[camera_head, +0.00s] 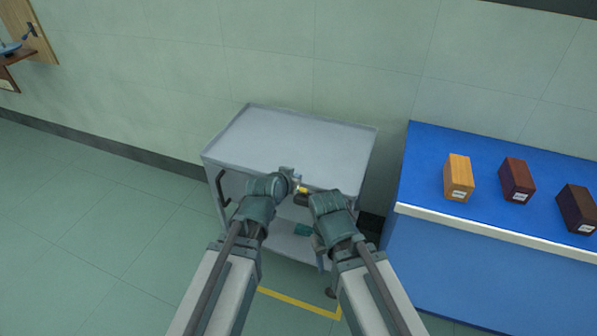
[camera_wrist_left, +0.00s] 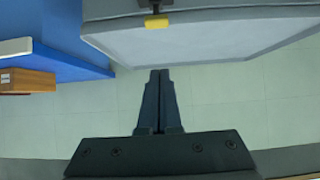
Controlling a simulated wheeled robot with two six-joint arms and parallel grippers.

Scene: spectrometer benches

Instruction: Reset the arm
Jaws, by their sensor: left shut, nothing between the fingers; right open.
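My left gripper (camera_head: 289,174) is in front of the grey cart's near edge in the head view. In the left wrist view its two dark fingers (camera_wrist_left: 159,74) are shut together with nothing between them. My right gripper (camera_head: 302,199) is close beside it, lower and slightly to the right. It is open and looks empty, though its fingers are small and partly hidden by the wrist.
A blue bench (camera_head: 425,165) at right carries an orange-brown box (camera_head: 458,178), a dark red box (camera_head: 516,180) and a dark brown box (camera_head: 577,208). Floor at left is clear.

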